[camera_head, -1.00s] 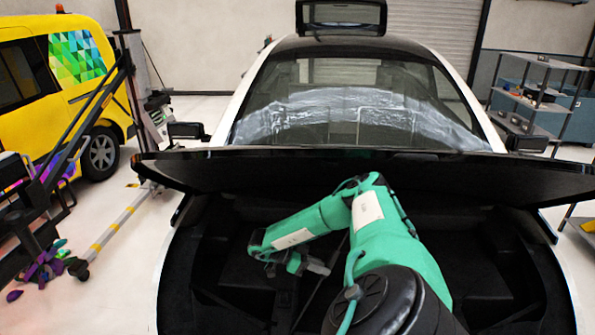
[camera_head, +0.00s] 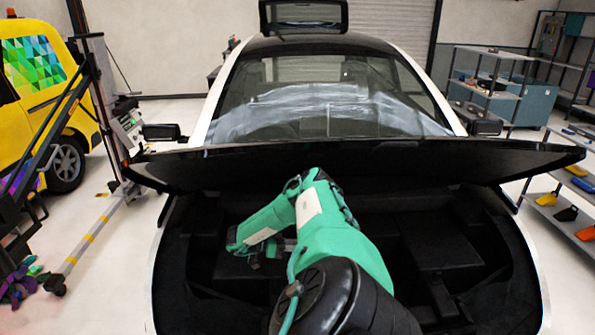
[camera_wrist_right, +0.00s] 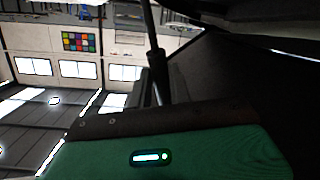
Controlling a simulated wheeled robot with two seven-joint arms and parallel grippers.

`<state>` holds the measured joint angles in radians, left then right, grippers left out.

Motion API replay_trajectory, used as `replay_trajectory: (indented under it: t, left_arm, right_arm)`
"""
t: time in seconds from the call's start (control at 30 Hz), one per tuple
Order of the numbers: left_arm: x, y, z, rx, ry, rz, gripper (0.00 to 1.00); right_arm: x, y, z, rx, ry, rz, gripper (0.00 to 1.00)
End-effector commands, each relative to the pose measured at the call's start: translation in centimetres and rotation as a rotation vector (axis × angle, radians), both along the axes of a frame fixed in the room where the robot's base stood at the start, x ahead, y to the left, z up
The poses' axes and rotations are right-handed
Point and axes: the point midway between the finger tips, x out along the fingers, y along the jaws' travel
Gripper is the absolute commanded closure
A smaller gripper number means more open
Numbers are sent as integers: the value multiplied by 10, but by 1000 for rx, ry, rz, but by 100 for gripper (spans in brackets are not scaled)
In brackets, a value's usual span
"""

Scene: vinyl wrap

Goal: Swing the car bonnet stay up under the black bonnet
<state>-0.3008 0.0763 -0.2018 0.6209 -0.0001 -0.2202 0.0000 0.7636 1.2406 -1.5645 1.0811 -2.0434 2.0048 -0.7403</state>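The black bonnet (camera_head: 350,163) is raised and spans the head view above the open front compartment (camera_head: 440,245). My green right arm reaches under it. The right gripper (camera_head: 257,253) is low on the left side of the compartment, small and partly hidden by the arm. In the right wrist view, a thin dark rod, which looks like the bonnet stay (camera_wrist_right: 154,62), runs from the top down behind the gripper's dark edge. Its lower end is hidden there. The fingertips do not show clearly, so I cannot tell whether they grip it. My left gripper is out of view.
The white car's windscreen (camera_head: 325,105) stands behind the bonnet. A dark post stand (camera_head: 95,90) and yellow van (camera_head: 35,110) are on the left. Shelves with coloured tools (camera_head: 570,205) stand at the right. Open floor lies on both sides of the car.

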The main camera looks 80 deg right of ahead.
Motion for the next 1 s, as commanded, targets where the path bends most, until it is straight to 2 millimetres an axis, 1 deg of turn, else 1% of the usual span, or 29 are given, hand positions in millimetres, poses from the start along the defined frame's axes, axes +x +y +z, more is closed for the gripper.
replay_trajectory:
  t: [0.03,0.07,0.1,0.4,0.57,0.77,1.0]
  left_arm:
    - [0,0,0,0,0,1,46]
    - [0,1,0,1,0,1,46]
    - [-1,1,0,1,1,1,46]
    - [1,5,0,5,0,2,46]
    - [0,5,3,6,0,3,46]
    - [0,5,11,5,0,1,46]
    - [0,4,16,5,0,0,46]
  right_arm:
    - [3,2,-1,5,-5,4,73]
    - [3,2,-1,4,-5,4,67]
    - [3,2,-1,4,-4,3,59]
    - [2,1,0,1,-2,1,59]
    - [9,3,2,1,-4,1,59]
    - [32,12,9,0,-6,3,59]
    - [66,25,16,2,-4,5,59]
